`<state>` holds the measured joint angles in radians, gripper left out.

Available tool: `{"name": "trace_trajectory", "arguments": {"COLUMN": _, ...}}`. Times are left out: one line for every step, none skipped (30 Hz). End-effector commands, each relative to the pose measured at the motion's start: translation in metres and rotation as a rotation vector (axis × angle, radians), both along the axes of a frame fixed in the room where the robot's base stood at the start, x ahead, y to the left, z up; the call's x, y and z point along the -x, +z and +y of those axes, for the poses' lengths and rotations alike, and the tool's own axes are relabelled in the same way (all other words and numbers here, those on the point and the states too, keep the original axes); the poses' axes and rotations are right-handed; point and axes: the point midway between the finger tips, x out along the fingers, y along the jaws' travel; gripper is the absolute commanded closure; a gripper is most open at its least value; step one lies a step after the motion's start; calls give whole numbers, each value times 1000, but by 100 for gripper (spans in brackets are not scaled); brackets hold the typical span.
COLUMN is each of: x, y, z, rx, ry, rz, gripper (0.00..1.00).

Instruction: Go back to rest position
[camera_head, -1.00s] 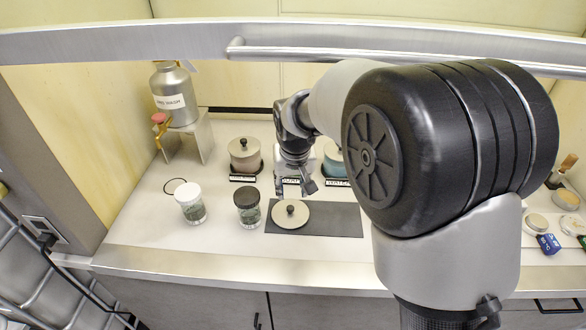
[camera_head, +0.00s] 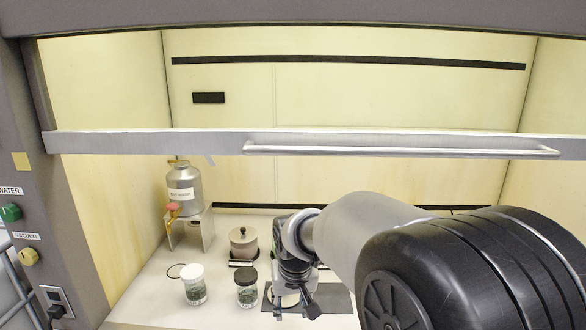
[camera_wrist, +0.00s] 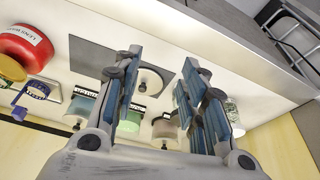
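My gripper (camera_head: 291,313) hangs inside the fume hood at the end of my arm, over the dark grey mat (camera_head: 335,300). In the wrist view my gripper (camera_wrist: 163,58) has its two blue-padded fingers well apart, with nothing held between them. A round pale lid with a dark knob (camera_wrist: 150,83) lies on the mat (camera_wrist: 88,56) beyond the fingers. In the head view my gripper largely hides the lid.
A white-capped jar (camera_head: 194,285) and a black-capped jar (camera_head: 247,288) stand left of my gripper. A grey lidded pot (camera_head: 243,243) stands behind them. A metal bottle (camera_head: 183,190) stands on a stand at the left. The sash bar (camera_head: 350,145) crosses the hood front.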

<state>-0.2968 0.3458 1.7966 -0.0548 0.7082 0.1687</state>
Motion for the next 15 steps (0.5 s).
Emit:
{"name": "trace_trajectory", "arguments": {"x": 7, "y": 8, "z": -8, "rx": -1, "ry": -8, "rz": -3, "gripper": 61}}
{"name": "trace_trajectory", "arguments": {"x": 11, "y": 13, "z": -12, "rx": -1, "ry": -11, "rz": -5, "gripper": 61}}
{"name": "trace_trajectory", "arguments": {"x": 17, "y": 19, "z": -17, "rx": -2, "ry": -16, "rz": -8, "gripper": 61}}
{"name": "trace_trajectory", "arguments": {"x": 22, "y": 24, "z": -21, "rx": -2, "ry": -19, "rz": -11, "gripper": 61}}
{"name": "trace_trajectory", "arguments": {"x": 27, "y": 28, "z": -25, "rx": -2, "ry": -22, "rz": -12, "gripper": 61}}
{"name": "trace_trajectory", "arguments": {"x": 34, "y": 35, "z": -31, "rx": -3, "ry": -26, "rz": -16, "gripper": 61}}
{"name": "trace_trajectory", "arguments": {"x": 40, "y": 40, "z": -36, "rx": -4, "ry": -30, "rz": -18, "gripper": 61}}
{"name": "trace_trajectory", "arguments": {"x": 46, "y": 45, "z": -40, "rx": -4, "ry": -35, "rz": -23, "gripper": 61}}
{"name": "trace_trajectory", "arguments": {"x": 55, "y": 52, "z": -47, "rx": -5, "ry": -41, "rz": -26, "gripper": 61}}
{"name": "trace_trajectory", "arguments": {"x": 63, "y": 57, "z": -52, "rx": -5, "ry": -46, "rz": -28, "gripper": 61}}
{"name": "trace_trajectory", "arguments": {"x": 71, "y": 63, "z": -58, "rx": -6, "ry": -51, "rz": -33, "gripper": 61}}
{"name": "trace_trajectory", "arguments": {"x": 83, "y": 70, "z": -66, "rx": -7, "ry": -58, "rz": -39, "gripper": 61}}
{"name": "trace_trajectory", "arguments": {"x": 94, "y": 76, "z": -72, "rx": -7, "ry": -64, "rz": -43, "gripper": 61}}
{"name": "trace_trajectory", "arguments": {"x": 106, "y": 81, "z": -79, "rx": -7, "ry": -71, "rz": -48, "gripper": 61}}
{"name": "trace_trajectory", "arguments": {"x": 123, "y": 87, "z": -88, "rx": -8, "ry": -81, "rz": -55, "gripper": 61}}
